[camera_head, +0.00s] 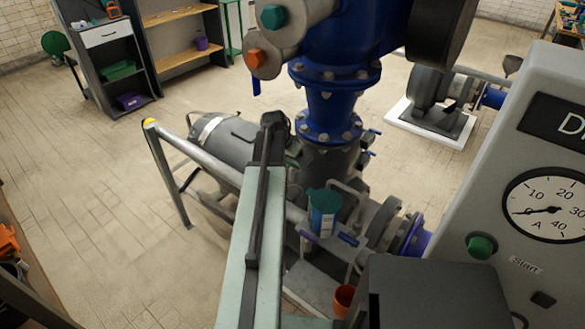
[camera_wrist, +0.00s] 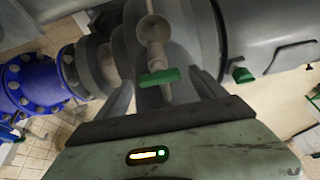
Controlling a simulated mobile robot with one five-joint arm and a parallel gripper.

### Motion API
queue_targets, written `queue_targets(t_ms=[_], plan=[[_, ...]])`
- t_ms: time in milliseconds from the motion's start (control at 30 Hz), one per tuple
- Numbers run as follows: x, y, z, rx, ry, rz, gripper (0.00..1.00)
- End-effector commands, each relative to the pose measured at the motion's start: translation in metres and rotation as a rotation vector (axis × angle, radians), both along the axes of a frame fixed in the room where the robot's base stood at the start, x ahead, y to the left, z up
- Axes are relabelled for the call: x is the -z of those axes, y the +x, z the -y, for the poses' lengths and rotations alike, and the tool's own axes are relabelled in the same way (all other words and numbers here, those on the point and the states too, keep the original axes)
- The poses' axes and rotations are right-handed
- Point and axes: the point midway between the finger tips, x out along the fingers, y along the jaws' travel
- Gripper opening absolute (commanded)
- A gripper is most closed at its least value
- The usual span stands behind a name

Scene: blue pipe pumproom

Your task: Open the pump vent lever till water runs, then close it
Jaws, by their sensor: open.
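In the wrist view a small green lever (camera_wrist: 159,77) sits on a pale metal cock (camera_wrist: 152,30) on the grey pump casing, and I take it for the vent lever. My gripper (camera_wrist: 162,82) is open, with one finger on each side of this lever. I cannot tell whether the fingers touch it. The lever lies nearly crosswise in the picture. No running water shows. In the head view my gripper (camera_head: 275,122) is a dark shape beside the pump; the vent lever cannot be made out there.
A second green handle (camera_wrist: 242,75) is right of my fingers. Blue pipework (camera_head: 332,110) rises beside my arm. A green-topped container (camera_head: 322,210) and an orange cup (camera_head: 344,300) are close by. A metal rail (camera_head: 185,150) stands left; a gauge panel (camera_head: 545,190) stands right.

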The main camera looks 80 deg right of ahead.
Motion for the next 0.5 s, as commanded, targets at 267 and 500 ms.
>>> queue_targets(t_ms=[267,500], plan=[[-0.0017,-0.0004,-0.0002,0.000,0.000,0.000,0.49],[-0.0017,-0.0007,-0.0002,-0.002,0.000,0.000,0.18]])
